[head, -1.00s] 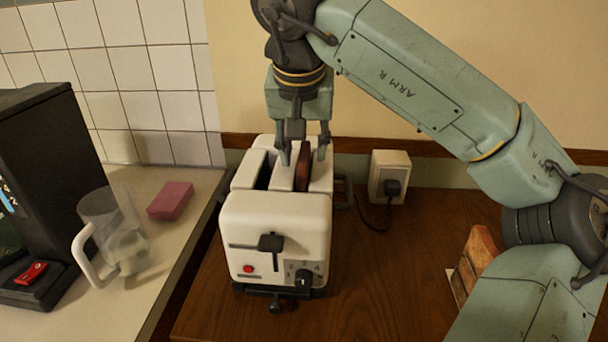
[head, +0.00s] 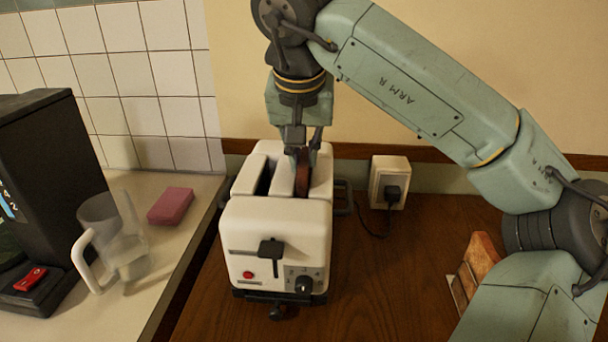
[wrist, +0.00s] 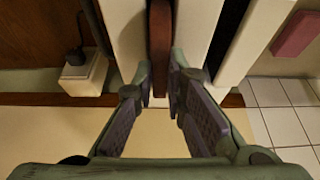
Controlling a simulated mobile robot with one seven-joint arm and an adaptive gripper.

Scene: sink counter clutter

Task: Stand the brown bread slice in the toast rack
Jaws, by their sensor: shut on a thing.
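The brown bread slice (head: 303,179) stands upright in the right slot of a white toaster (head: 275,235), its top edge showing. It also shows as a dark brown strip in the wrist view (wrist: 160,40). My gripper (head: 304,155) points down over this slot and is shut on the top of the slice. In the wrist view my two fingertips (wrist: 161,88) lie one on each side of it. The lower part of the slice is hidden in the toaster. I cannot clearly make out a toast rack.
A brown, pale-edged object (head: 474,268), partly behind my arm, stands on the wooden counter at right. A wall socket (head: 389,182) with a plug is behind the toaster. A clear jug (head: 112,240), pink sponge (head: 171,206) and black machine (head: 45,205) stand at left.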

